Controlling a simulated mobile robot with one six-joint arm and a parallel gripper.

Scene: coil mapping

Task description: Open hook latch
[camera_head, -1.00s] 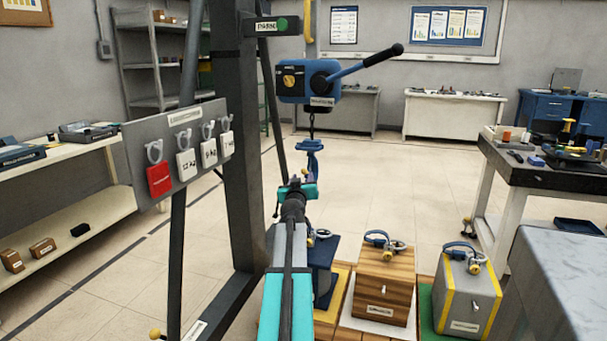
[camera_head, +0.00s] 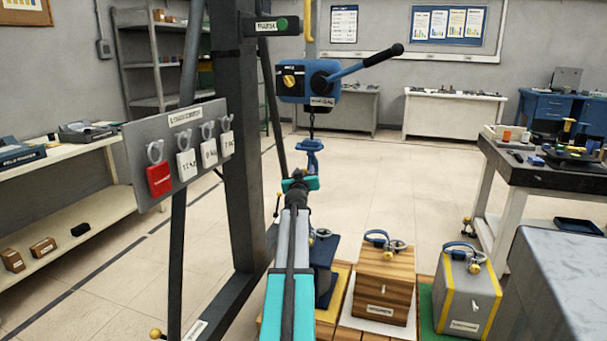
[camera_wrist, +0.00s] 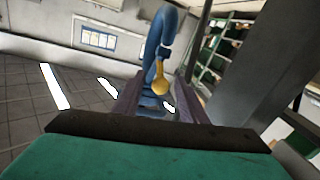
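The blue hook (camera_head: 312,160) hangs on a chain below the blue hoist (camera_head: 308,85). In the wrist view the hook (camera_wrist: 163,38) curves down from the top. Its yellow latch (camera_wrist: 161,78), with a rounded end, shows between my fingers. My gripper (camera_wrist: 160,95) is open, one dark finger on each side of the latch; I cannot tell whether either touches it. In the head view my gripper (camera_head: 302,178) is just below the hook, and my arm hides part of it.
A dark upright column (camera_head: 245,150) stands close left of my arm, with a panel of tags (camera_head: 180,150) on it. Below right, a wooden box (camera_head: 384,285) and a grey box (camera_head: 467,295) carry rings and straps. Open floor lies behind the hook.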

